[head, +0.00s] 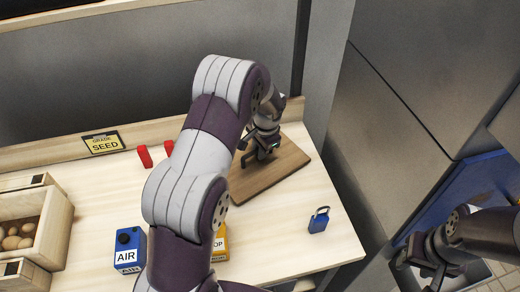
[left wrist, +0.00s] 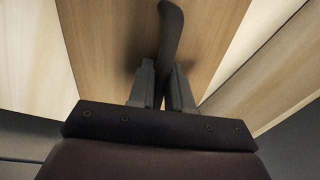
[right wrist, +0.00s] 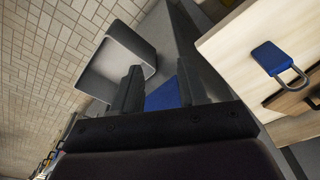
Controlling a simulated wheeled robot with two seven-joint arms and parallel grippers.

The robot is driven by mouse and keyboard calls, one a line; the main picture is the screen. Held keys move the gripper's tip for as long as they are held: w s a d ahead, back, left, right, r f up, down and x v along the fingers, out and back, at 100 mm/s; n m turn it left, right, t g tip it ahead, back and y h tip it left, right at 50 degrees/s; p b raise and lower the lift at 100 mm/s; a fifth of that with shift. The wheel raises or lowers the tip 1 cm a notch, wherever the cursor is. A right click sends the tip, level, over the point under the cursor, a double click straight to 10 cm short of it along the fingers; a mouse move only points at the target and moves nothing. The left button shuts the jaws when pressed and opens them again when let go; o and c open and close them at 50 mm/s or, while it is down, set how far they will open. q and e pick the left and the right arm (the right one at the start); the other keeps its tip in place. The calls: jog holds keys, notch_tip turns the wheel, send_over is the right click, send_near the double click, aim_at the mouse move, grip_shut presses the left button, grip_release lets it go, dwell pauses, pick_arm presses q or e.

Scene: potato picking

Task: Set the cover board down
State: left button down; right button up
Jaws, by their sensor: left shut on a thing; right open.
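The cover board (head: 277,172) is a brown wooden panel lying low over the right part of the pale worktable. I cannot tell whether it rests flat on the table. My left gripper (head: 262,150) is above the board's far part. In the left wrist view my left gripper (left wrist: 163,92) is shut on the board's dark curved handle (left wrist: 171,40), with the brown board (left wrist: 115,50) behind it. My right gripper (right wrist: 160,88) is open and empty. It also shows in the head view, low at the right, off the table (head: 430,265).
A blue padlock (head: 318,220) stands near the board's right front. A blue AIR box (head: 130,250), a yellow box (head: 220,243) partly behind my arm, red blocks (head: 145,157), a SEED sign (head: 103,143) and a potato crate (head: 55,235) are on the table. A metal cabinet (head: 410,110) stands right.

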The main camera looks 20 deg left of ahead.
aim_at(264, 162)
pick_arm(q)
jog(key=shift+w+f, duration=0.15)
jog(key=shift+f, duration=0.2)
jog(key=c, duration=1)
grip_release()
jog(key=shift+f, duration=0.1)
jog(key=shift+c, duration=0.2)
notch_tip(264, 162, up, 12)
jog(key=s+d, duration=0.1)
jog(key=d, duration=0.1)
jog(key=s+d+f+n+h, duration=0.1)
jog(key=s+d+n, duration=0.1)
jog(key=s, duration=0.8)
jog(key=s+d+f+n, duration=0.1)
jog(key=s+d+n, duration=0.1)
jog(key=s, duration=0.9)
jog(key=shift+s+d+f+n+h, duration=0.2)
jog(key=shift+s+d+n+h, duration=0.15)
jog(key=shift+n, duration=0.55)
